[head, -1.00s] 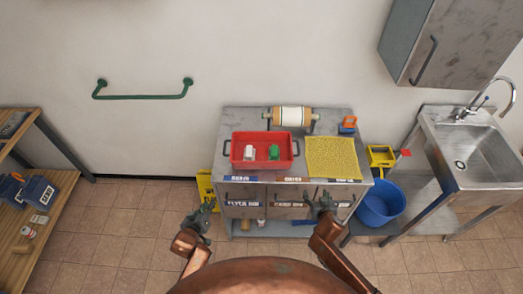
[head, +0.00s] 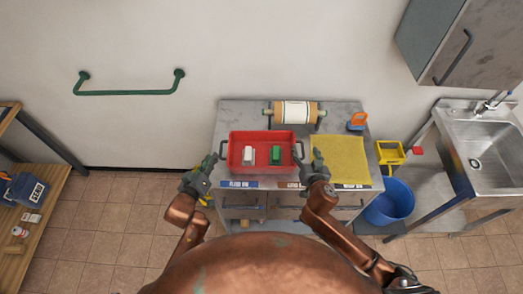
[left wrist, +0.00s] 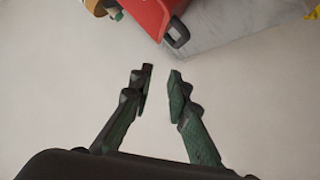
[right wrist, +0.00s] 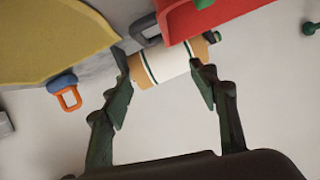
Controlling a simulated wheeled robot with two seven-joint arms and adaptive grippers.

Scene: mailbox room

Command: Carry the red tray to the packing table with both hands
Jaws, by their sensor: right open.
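The red tray (head: 262,168) lies flat on a grey metal cabinet top (head: 238,115) in the head view. It holds a white item (head: 247,155) and a green item (head: 277,153). My left gripper (head: 210,163) is beside the tray's left end. In the left wrist view its fingers (left wrist: 161,72) are apart and empty, with the dark tray handle (left wrist: 177,33) beyond the tips. My right gripper (head: 314,158) is at the tray's right end. In the right wrist view its fingers (right wrist: 162,62) are wide apart, with the other handle (right wrist: 145,28) beyond them.
A paper roll (head: 296,112) stands behind the tray and a yellow mat (head: 340,160) lies right of it. A blue bucket (head: 390,202) and a sink (head: 485,145) are at right. A wooden shelf unit (head: 42,240) is at left. Which surface is the packing table cannot be told.

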